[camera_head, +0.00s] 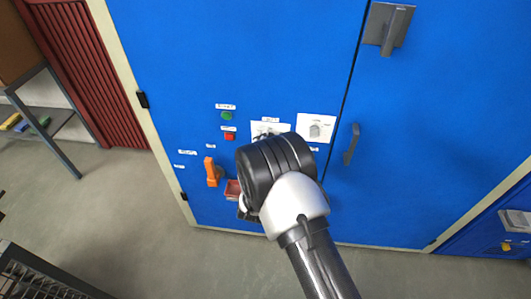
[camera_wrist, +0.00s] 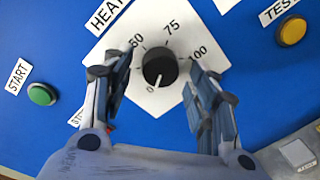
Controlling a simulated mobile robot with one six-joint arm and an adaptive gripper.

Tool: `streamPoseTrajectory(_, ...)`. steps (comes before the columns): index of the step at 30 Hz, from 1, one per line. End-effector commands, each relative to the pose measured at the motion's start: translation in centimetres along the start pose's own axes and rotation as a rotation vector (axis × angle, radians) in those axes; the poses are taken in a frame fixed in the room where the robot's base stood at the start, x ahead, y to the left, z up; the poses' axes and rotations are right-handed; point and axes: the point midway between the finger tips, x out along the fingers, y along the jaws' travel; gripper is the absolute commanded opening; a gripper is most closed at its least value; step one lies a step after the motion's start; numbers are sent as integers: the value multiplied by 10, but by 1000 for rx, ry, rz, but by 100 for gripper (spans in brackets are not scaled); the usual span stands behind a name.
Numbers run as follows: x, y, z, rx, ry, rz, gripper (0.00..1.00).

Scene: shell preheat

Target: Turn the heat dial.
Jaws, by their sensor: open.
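The heat dial (camera_wrist: 160,68) is a round black knob on a white plate (camera_wrist: 122,32), marked HEAT, 50, 75 and 100, with a 0 at the lower edge. Its white pointer line points down toward the 0. My gripper (camera_wrist: 158,70) is open, with one finger on each side of the knob. Gaps show between both fingers and the knob, and nothing is held. The left finger covers part of the plate's scale. In the head view my arm hides the gripper's fingers and part of the panel.
A green START button (camera_wrist: 42,94) is left of the dial and a yellow TEST button (camera_wrist: 292,32) is right. On the blue cabinet (camera_head: 170,60) in the head view are a red button (camera_head: 229,136), an orange handle (camera_head: 211,172) and a grey door handle (camera_head: 351,144).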

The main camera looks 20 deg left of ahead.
Motion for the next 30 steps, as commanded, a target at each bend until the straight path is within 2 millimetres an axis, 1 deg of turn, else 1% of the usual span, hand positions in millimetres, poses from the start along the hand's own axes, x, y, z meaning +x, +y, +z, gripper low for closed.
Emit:
streamPoseTrajectory(5, -30, 1, -1, -3, 5, 1, 53)
streamPoseTrajectory(12, -82, 1, -2, -3, 5, 2, 53)
streamPoseTrajectory(15, -98, 1, -1, -2, 4, 1, 53)
streamPoseTrajectory(18, -108, 1, 0, -1, 2, 0, 53)
streamPoseTrajectory(21, -113, 1, 0, -1, 1, 2, 53)
streamPoseTrajectory(30, -115, 1, 0, 0, 0, 1, 53)
